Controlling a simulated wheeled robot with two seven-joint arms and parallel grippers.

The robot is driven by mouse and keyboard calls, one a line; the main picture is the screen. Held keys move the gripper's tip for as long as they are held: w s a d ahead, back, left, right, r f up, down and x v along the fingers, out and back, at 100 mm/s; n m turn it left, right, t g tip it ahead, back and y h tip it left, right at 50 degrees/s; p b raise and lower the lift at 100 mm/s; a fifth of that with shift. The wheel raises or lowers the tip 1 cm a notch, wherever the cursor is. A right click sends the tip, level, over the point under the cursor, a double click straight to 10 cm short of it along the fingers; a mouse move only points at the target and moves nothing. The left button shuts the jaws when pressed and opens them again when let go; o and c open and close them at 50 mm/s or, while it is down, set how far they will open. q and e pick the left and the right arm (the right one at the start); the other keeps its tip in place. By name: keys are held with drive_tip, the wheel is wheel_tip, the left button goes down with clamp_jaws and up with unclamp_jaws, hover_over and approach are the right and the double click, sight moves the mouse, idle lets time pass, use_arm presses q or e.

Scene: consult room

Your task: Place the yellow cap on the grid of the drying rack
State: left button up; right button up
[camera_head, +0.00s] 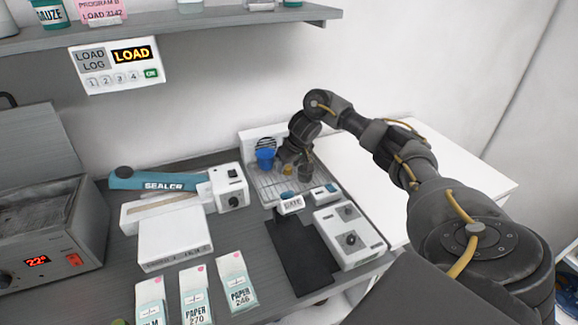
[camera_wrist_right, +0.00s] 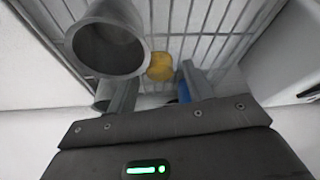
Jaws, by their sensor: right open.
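The yellow cap (camera_head: 287,170) is a small round piece at the drying rack (camera_head: 270,196), low over its wire grid. In the right wrist view the yellow cap (camera_wrist_right: 160,66) appears against the grid bars (camera_wrist_right: 205,48), just past the fingertips. My right gripper (camera_head: 290,160) is over the rack. Its fingers (camera_wrist_right: 156,84) are spread apart with nothing between them, and the cap looks clear of both. Whether the cap rests fully flat on the grid is hard to tell. My left gripper is not in view.
A blue cup (camera_head: 265,158) stands left of the cap and a grey metal cup (camera_head: 305,173) right of it, close to my gripper. A sealer (camera_head: 165,180), a white device (camera_head: 349,236) and a dark mat (camera_head: 301,256) are nearby. The white tabletop at right is clear.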

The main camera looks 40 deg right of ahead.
drive_tip(key=p+v, duration=0.4)
drive_tip(key=v, duration=0.7)
drive_tip(key=shift+r, duration=0.15)
drive_tip(key=shift+s, duration=0.2)
